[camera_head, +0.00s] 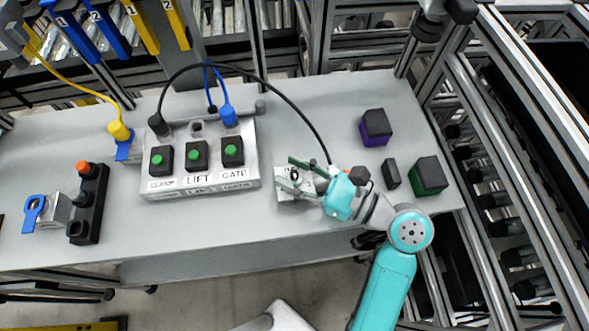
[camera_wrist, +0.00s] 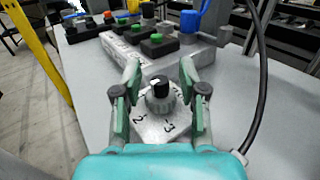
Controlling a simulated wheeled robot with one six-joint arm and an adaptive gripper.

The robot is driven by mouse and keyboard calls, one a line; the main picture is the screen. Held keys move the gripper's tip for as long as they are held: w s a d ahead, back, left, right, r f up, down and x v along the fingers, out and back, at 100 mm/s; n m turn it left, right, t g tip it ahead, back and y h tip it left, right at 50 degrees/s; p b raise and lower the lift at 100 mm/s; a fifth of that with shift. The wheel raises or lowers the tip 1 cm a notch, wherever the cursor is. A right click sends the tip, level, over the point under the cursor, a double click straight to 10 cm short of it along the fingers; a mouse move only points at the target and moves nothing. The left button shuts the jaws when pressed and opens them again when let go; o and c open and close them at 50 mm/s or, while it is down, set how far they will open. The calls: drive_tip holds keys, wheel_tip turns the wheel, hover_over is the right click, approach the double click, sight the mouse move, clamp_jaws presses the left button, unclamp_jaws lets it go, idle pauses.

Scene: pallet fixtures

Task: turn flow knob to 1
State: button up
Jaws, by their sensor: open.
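The flow knob (camera_wrist: 160,91) is a round grey knob with a black top and a white mark. My gripper (camera_wrist: 160,82) is open, with one teal finger on each side of the knob and a gap showing on both sides. In the head view, my gripper (camera_head: 297,177) reaches from the right over the plate (camera_head: 283,192), and its fingers partly hide the knob.
A grey box (camera_head: 200,185) with several green buttons, labelled LIFT and GATE, stands left of the plate. A black cable (camera_head: 290,92) arches from it to near my gripper. Dark blocks (camera_head: 376,128) stand at right. The table front (camera_head: 215,225) is clear.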

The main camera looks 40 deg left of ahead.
drive_tip(key=shift+c, duration=0.3)
clamp_jaws()
drive_tip(key=shift+m+t, duration=0.3)
drive_tip(key=m+t, duration=0.1)
drive_tip(key=t, duration=0.1)
drive_tip(key=m+t, duration=0.2)
drive_tip(key=t, duration=0.1)
drive_tip(key=shift+s+y, duration=0.15)
drive_tip(key=shift+y, duration=0.15)
drive_tip(key=shift+m+t+h, duration=0.4)
drive_tip(key=shift+m+t, duration=0.6)
drive_tip(key=shift+t, duration=0.55)
drive_tip(key=shift+m+t+h, duration=0.4)
drive_tip(key=shift+m+t, duration=0.6)
drive_tip(key=shift+t, duration=0.55)
drive_tip(key=shift+m+t+h, duration=0.7)
drive_tip(key=shift+m+t, duration=0.3)
drive_tip(key=shift+t, duration=0.3)
drive_tip(key=shift+o, duration=0.3)
unclamp_jaws()
